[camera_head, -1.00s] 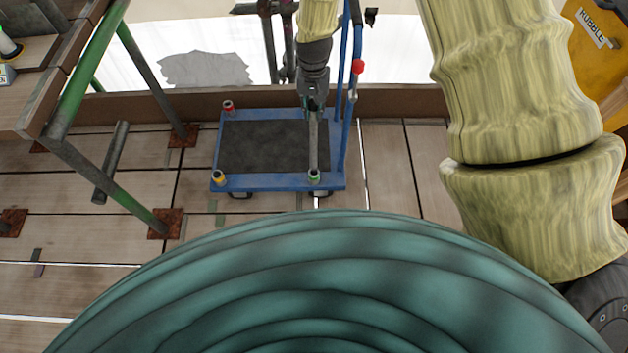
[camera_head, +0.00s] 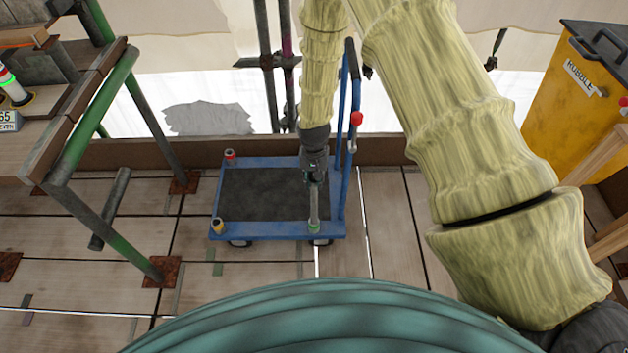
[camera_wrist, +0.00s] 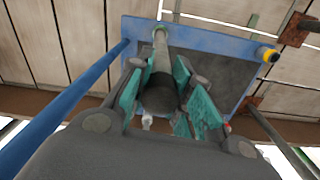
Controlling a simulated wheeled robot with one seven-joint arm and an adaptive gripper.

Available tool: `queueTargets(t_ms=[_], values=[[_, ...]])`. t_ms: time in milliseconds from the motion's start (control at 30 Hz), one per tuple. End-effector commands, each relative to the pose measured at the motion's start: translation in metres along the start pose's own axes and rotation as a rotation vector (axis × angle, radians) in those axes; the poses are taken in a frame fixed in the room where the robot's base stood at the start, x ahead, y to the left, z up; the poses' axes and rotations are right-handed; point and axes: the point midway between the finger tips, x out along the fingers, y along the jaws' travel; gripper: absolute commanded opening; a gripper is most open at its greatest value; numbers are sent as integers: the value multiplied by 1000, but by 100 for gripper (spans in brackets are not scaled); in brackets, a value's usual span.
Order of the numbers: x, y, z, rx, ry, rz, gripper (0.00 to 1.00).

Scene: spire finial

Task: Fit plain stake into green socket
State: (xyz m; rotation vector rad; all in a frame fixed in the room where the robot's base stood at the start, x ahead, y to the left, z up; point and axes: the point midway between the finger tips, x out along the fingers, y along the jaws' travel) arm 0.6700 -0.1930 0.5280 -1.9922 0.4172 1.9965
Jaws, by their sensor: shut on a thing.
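A blue trolley (camera_head: 275,236) with a dark deck stands on the plank floor. Its front right corner carries the green socket (camera_head: 314,227). My gripper (camera_head: 314,180) is shut on the plain stake (camera_head: 313,205), a grey rod, above that corner. The stake's lower end meets the green socket in the head view; how deep it sits I cannot tell. In the wrist view the stake (camera_wrist: 161,62) runs from between the teal finger pads (camera_wrist: 160,90) to the socket at the trolley's corner, where its tip covers most of the socket.
A yellow-ringed socket (camera_head: 217,227) and a red-ringed socket (camera_head: 230,155) stand on the trolley's left corners. The trolley's blue handle (camera_head: 345,140) rises close right of my gripper. Green scaffold poles (camera_head: 100,90) stand left; a yellow bin (camera_head: 580,90) stands right.

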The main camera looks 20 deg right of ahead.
Motion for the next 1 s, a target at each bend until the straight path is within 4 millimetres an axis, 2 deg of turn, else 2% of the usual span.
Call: queueTargets(t_ms=[400,433,533,567,833,1000], values=[[6,0,0,-1,0,0,0],[6,0,0,-1,0,0,23],[6,0,0,-1,1,0,41],[6,0,0,-1,1,0,42],[6,0,0,-1,1,0,42],[-3,0,-1,-1,2,-1,42]])
